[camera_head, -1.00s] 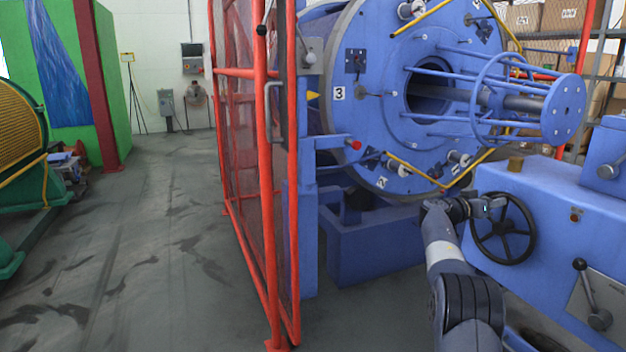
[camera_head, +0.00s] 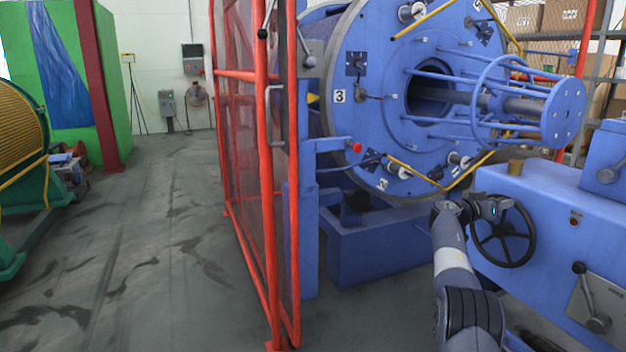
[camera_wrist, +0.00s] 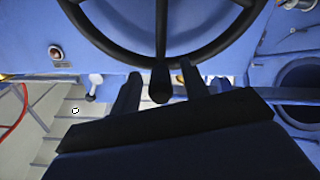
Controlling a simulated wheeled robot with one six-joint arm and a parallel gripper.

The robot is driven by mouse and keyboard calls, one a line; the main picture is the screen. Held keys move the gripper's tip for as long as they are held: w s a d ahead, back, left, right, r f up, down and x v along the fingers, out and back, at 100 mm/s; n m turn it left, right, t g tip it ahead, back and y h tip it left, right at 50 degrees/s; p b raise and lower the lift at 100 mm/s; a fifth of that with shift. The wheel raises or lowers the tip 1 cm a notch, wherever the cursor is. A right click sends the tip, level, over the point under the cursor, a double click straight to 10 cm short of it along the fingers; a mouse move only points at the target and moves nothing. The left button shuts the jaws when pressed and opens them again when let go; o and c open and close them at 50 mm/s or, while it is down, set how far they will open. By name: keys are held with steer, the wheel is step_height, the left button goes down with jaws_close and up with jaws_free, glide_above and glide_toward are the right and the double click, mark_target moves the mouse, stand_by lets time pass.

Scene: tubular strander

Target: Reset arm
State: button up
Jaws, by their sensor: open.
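My gripper (camera_head: 500,208) is open at the upper left of the black handwheel (camera_head: 503,238) on the front of the blue machine housing. In the wrist view, the two dark fingers of my gripper (camera_wrist: 158,76) are spread apart below the wheel. The dark rim and a spoke of the handwheel (camera_wrist: 163,30) fill the upper middle of that view. A dark knob (camera_wrist: 160,86) shows between the fingers in the picture. I cannot tell whether the fingers touch it.
A red mesh guard (camera_head: 245,150) stands left of the large blue strander disc (camera_head: 395,150). A lever (camera_head: 592,300) juts from the housing at the lower right. The grey floor (camera_head: 140,240) on the left is mostly open, beside a green and yellow reel (camera_head: 20,150).

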steer(key=v, duration=1.1)
steer(key=shift+x, duration=5.45)
steer(key=shift+d, duration=0.1)
steer(key=shift+w+a+n, duration=0.2)
steer(key=shift+w+n, duration=0.35)
steer(key=shift+n, duration=0.15)
steer(key=shift+a, duration=0.1)
